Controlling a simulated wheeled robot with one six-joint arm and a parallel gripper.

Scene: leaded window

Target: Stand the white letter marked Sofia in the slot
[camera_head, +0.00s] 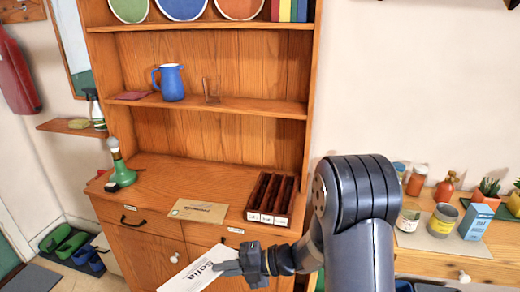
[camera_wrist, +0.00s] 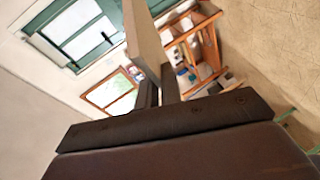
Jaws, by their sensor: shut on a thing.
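The white letter marked Sofia (camera_head: 196,276) is in my gripper (camera_head: 238,265), low in front of the dresser in the head view. My gripper is shut on its right end, and the letter is tilted. In the wrist view the letter (camera_wrist: 146,38) shows as a pale strip between the fingers (camera_wrist: 161,88). The dark brown letter rack with slots (camera_head: 271,198) stands at the right of the dresser top, above and right of my gripper. It has small white labels on its front; I cannot read them. My arm does not cover it.
A tan envelope (camera_head: 199,211) lies flat on the dresser top (camera_head: 165,183), left of the rack. A green lamp (camera_head: 121,173) stands at the left end. A blue jug (camera_head: 172,82) and a glass (camera_head: 211,89) are on the shelf above. A side table at right holds cans and plants.

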